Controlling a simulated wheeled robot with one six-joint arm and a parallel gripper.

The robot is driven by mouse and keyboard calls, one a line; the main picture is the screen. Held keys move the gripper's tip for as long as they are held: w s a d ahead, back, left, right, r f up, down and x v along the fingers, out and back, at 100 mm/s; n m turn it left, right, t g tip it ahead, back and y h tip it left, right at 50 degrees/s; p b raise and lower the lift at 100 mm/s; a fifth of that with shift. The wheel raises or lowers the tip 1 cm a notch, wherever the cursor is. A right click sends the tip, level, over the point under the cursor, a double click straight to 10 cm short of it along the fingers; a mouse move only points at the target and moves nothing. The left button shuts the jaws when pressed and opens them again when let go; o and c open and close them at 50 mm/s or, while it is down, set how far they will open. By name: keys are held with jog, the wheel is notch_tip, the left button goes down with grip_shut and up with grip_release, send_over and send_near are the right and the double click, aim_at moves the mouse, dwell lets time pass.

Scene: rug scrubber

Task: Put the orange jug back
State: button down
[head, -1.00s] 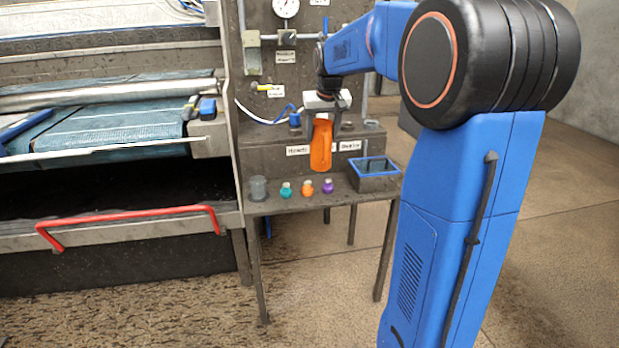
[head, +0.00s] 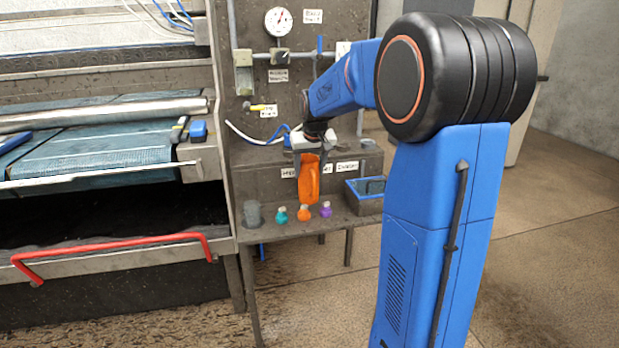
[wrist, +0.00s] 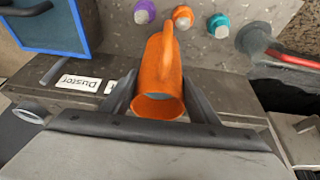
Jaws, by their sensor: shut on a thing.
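The orange jug (head: 309,180) hangs upright below my gripper (head: 312,152) in the head view, in front of the labelled ledge and over the small table. In the wrist view the jug (wrist: 160,75) sits between the two dark fingers of my gripper (wrist: 159,100), with its open rim towards the camera and its handle on the far side. My gripper is shut on the jug. The raised ledge (head: 340,152) behind it carries white labels; one reads "Duster" in the wrist view (wrist: 79,81), and another label is partly hidden by the jug and a finger.
A panel with a gauge (head: 279,21) rises behind. The rug machine with its red handle (head: 110,247) is at left.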

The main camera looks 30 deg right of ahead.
aim_at(310, 183)
jog(key=shift+f, duration=1.45)
jog(key=c, duration=0.7)
grip_release()
